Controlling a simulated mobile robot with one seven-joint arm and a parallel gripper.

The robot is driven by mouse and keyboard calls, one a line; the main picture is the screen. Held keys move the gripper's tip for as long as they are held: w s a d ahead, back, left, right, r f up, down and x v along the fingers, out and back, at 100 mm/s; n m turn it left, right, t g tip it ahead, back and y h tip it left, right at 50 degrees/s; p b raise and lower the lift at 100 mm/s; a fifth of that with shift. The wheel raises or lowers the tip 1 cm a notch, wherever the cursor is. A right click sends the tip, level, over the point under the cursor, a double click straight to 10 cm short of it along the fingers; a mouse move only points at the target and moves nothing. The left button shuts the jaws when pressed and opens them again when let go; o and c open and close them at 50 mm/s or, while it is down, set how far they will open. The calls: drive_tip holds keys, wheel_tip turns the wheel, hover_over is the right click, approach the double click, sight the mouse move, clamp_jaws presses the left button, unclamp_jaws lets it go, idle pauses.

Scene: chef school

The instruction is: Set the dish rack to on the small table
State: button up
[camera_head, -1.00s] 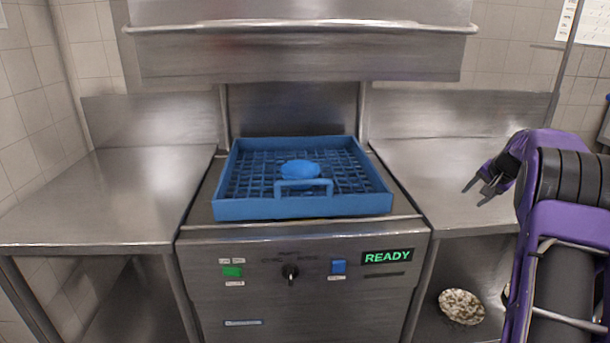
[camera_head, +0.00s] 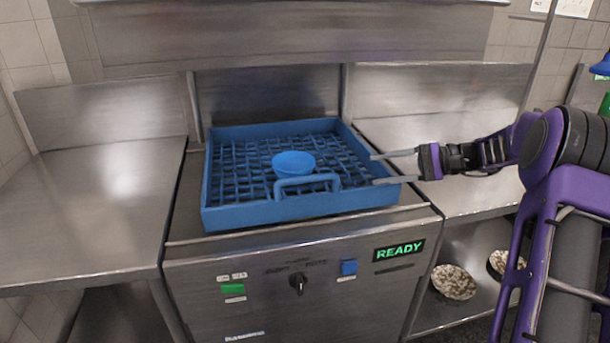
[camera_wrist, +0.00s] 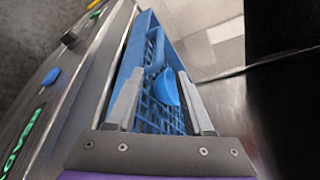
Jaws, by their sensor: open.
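The blue dish rack (camera_head: 240,215) sits on top of the steel dishwasher, with a grid floor and a raised handle (camera_head: 308,181) at its front. A round blue piece (camera_head: 293,163), like a small bowl, lies in the rack just behind the handle. My gripper (camera_head: 397,167) is open and empty at the rack's right side, its fingers pointing left toward the handle. In the wrist view, the rack (camera_wrist: 148,25) shows beyond and between the open fingers (camera_wrist: 160,95), with the handle (camera_wrist: 156,50) ahead. I cannot tell whether the fingertips touch the rack's right wall.
The dishwasher front (camera_head: 260,255) has a dial, buttons and a lit READY sign. Its raised steel hood (camera_head: 280,35) hangs above the rack. A bare steel counter (camera_head: 95,205) is on the left, another (camera_head: 430,120) on the right.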

sight(320, 178)
drive_tip(key=b+x, duration=0.1)
drive_tip(key=x, duration=1.6)
drive_tip(key=shift+a+f, duration=0.1)
drive_tip(key=shift+a, duration=0.05)
clamp_jaws()
idle(0.7)
